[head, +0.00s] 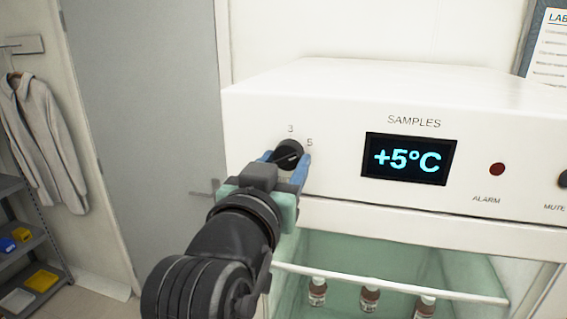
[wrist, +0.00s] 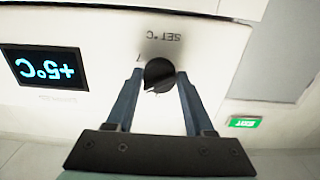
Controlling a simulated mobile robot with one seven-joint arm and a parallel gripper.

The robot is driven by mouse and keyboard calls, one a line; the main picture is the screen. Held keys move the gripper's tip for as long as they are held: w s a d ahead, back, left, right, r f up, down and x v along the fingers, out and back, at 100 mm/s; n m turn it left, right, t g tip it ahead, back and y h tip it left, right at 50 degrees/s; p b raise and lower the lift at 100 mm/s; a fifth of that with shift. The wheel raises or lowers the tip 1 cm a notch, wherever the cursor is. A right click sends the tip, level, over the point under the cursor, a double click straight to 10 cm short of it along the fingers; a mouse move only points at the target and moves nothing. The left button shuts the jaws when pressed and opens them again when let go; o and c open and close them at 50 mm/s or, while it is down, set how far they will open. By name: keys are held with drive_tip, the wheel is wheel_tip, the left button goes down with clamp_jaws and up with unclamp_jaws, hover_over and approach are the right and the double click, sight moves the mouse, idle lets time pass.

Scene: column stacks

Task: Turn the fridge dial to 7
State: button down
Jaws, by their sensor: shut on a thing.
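The fridge dial (head: 289,150) is a small round black knob on the left of the white fridge's front panel. The numbers 3 and 5 show above and to the right of it; its lower left side is hidden by my gripper (head: 286,159). My gripper's two blue fingers are shut on the dial, one on each side. The wrist view, turned upside down, shows the dial (wrist: 158,73) between the fingertips, with a SET °C label and a partly hidden number by it. I cannot tell which number the dial points to.
Small brown bottles (head: 369,298) stand inside the fridge below. A shelf rack (head: 36,245) and a hanging lab coat (head: 42,135) are at the left.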

drive_tip(key=m+b, duration=0.2)
drive_tip(key=shift+f+m+b, duration=0.15)
drive_tip(key=shift+m+b, duration=0.2)
drive_tip(key=shift+m, duration=0.05)
drive_tip(key=m+b, duration=0.3)
drive_tip(key=shift+a+m, duration=0.1)
drive_tip(key=shift+m, duration=0.2)
drive_tip(key=m+b, duration=0.2)
drive_tip(key=m, duration=0.1)
drive_tip(key=shift+m+b, duration=0.35)
drive_tip(key=shift+m, duration=0.05)
drive_tip(key=shift+r+m+b, duration=0.2)
drive_tip(key=shift+m+b, duration=0.25)
drive_tip(key=shift+m, duration=0.35)
drive_tip(key=shift+c, duration=1.4)
unclamp_jaws()
